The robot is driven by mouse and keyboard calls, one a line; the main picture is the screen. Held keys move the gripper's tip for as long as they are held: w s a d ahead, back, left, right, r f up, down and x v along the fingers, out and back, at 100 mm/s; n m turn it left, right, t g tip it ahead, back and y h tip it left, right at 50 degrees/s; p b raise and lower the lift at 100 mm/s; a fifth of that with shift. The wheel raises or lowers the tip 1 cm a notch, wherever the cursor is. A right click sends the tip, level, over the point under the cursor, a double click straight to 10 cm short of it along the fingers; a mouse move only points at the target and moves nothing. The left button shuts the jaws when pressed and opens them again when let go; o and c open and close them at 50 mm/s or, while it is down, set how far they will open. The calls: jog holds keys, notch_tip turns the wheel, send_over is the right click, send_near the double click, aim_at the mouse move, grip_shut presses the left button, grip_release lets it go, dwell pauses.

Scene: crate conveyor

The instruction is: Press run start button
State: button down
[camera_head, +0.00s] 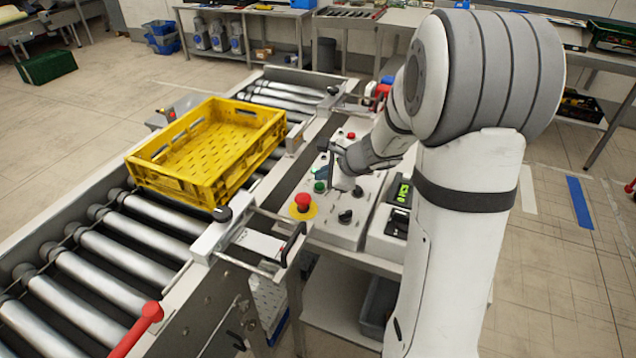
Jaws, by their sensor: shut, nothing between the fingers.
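A control panel (322,225) stands beside the roller conveyor. It carries a green button (319,187), a large red mushroom button (303,201) on a yellow ring, a black knob (345,216) and a small red button (350,135) at its far end. I cannot read which one is labelled run start. My gripper (331,176) is shut and empty, pointing down over the panel, just to the right of the green button. I cannot tell whether it touches the panel. My wrist hides part of the panel's right side.
A yellow crate (272,124) sits on the conveyor rollers (125,270), left of the panel. A black handle (293,244) on a metal frame stands in front of the panel. A device with a green display (403,193) is on the right. Workbenches line the back.

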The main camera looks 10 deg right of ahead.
aim_at(323, 187)
notch_tip(323, 187, up, 5)
jog(key=p, duration=0.4)
dwell(0.8)
